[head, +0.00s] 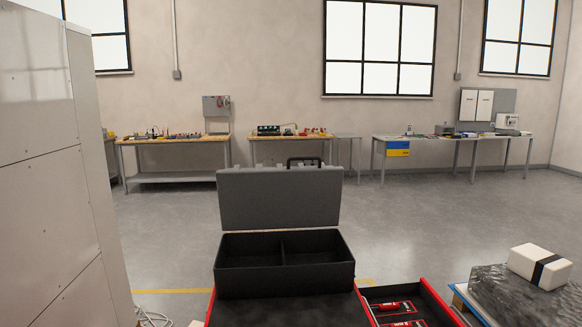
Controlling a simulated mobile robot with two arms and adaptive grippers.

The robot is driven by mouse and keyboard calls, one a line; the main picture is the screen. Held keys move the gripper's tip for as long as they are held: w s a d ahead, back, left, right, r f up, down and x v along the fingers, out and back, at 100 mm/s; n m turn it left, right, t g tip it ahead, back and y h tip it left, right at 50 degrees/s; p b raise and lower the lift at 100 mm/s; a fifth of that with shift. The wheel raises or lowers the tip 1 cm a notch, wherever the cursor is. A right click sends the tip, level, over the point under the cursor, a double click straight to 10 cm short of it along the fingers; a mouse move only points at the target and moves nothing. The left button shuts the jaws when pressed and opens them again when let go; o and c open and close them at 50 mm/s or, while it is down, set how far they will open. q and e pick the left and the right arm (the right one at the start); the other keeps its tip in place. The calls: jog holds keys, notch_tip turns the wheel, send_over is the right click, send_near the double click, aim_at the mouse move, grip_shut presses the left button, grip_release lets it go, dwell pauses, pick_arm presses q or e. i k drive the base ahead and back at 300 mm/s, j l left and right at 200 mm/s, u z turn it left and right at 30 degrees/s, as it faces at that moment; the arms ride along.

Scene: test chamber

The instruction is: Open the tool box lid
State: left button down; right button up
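The tool box (285,279) is black and stands on a dark surface with red edges at the bottom centre of the head view. Its grey lid (279,199) stands upright at the back of the box, raised off the opening. A black handle (305,162) shows at the lid's top edge. The box's inside is visible and has a divider making two compartments, which look empty. Neither of my grippers is in the head view.
An open red drawer (432,299) with red-labelled items is at the lower right. Beside it, a white block with a black band (540,266) rests on a dark wrapped stack (510,298). A tall grey cabinet (45,170) fills the left. Workbenches line the far wall; open floor lies between.

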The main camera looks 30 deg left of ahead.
aim_at(280, 198)
jog(key=j+z, duration=0.2)
jog(key=j, duration=0.25)
jog(key=k+j+z, duration=0.2)
jog(key=j, duration=0.2)
jog(key=j+z, duration=0.2)
jog(key=j, duration=0.25)
jog(key=k+j+z, duration=0.2)
jog(key=j, duration=0.25)
jog(key=j+z, duration=0.2)
jog(key=j, duration=0.2)
jog(key=k+j+z, duration=0.2)
jog(key=j, duration=0.15)
